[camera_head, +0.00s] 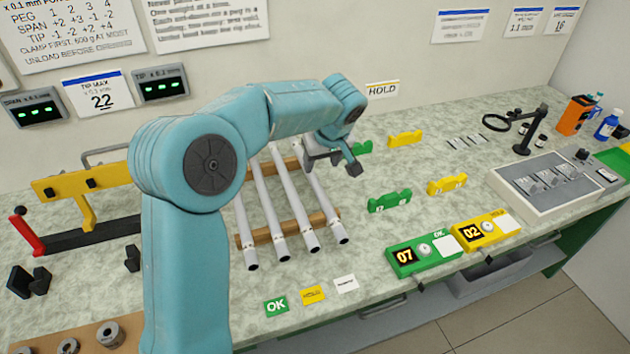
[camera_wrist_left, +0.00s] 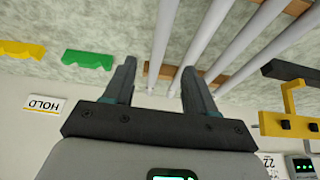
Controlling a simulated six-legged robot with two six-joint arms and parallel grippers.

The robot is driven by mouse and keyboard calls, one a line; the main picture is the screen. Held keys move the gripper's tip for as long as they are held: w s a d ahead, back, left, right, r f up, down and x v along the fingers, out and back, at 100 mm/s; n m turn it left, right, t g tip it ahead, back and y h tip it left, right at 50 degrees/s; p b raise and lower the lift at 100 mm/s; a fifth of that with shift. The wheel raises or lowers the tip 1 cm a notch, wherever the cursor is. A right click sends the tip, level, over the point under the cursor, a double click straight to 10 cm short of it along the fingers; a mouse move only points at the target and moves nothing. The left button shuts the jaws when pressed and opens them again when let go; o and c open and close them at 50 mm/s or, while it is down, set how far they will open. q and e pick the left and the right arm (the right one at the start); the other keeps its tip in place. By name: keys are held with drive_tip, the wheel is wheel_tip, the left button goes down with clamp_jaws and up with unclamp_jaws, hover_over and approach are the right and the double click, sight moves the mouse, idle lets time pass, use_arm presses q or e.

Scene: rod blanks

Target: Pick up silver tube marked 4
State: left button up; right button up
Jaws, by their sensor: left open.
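Several silver tubes lie side by side, with gaps, across a wooden rack (camera_head: 246,240). Their marks are too small to read, so I cannot tell by label which is 4. My left gripper (camera_head: 350,160) is open and empty, by the far end of the rightmost tube (camera_head: 328,212). In the left wrist view, this tube (camera_wrist_left: 164,40) runs up between the open fingers (camera_wrist_left: 158,88). I cannot tell how far above it they are. My left arm hides part of the rack's left side. My right gripper is not in view.
Green (camera_head: 390,201) and yellow (camera_head: 447,184) notched holders stand right of the rack. Green (camera_head: 423,255) and yellow (camera_head: 487,231) counter boxes sit at the front edge. A yellow stand (camera_head: 80,183) is at left. A grey tray (camera_head: 560,200) is at right. Small cards lie before the rack.

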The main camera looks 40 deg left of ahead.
sight(315, 180)
use_arm(q)
drive_tip(key=x, duration=0.5)
drive_tip(key=shift+s+f, duration=0.1)
drive_tip(key=shift+f, duration=0.25)
drive_tip(key=x, duration=0.4)
drive_tip(key=shift+a+f+p, duration=0.15)
drive_tip(key=shift+a+p, duration=0.15)
clamp_jaws()
